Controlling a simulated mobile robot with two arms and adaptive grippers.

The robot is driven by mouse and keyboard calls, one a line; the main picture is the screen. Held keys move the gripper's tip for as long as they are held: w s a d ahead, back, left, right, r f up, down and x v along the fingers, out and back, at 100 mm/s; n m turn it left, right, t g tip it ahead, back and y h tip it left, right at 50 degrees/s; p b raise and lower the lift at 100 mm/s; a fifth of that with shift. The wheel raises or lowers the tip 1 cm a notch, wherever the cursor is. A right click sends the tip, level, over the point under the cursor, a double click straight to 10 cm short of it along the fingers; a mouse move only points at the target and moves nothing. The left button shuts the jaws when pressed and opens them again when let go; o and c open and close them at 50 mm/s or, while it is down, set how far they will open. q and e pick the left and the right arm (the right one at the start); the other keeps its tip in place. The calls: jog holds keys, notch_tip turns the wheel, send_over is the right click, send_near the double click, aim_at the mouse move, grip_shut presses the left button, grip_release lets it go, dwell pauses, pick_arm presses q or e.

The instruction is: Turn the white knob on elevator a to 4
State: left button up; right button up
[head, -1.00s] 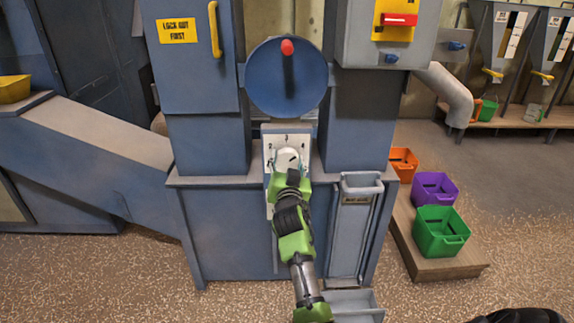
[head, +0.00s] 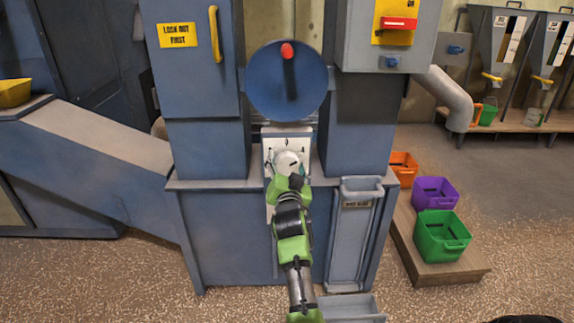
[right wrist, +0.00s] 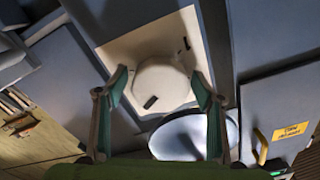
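The white knob (head: 287,162) sits on a pale dial plate (head: 269,150) on the front of the blue elevator, below the round blue disc. Small numbers show above the knob; a 3 and a 4 can be made out. In the right wrist view the knob (right wrist: 160,84) has a dark mark at its lower left; which number it points to I cannot tell. My right gripper (head: 288,172) is at the knob. Its green fingers (right wrist: 160,86) stand on either side of the knob, with narrow gaps showing. My left gripper is not in view.
The blue disc (head: 287,82) with a red grip is above the dial. A grey chute (head: 354,235) stands right of my arm. Orange (head: 403,167), purple (head: 435,191) and green (head: 442,236) bins sit at the right. The floor in front is open.

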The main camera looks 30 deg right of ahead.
aim_at(287, 154)
jog(key=shift+r, duration=0.1)
notch_tip(287, 154, up, 10)
jog(key=shift+f, duration=0.1)
dwell(0.5)
dwell(0.5)
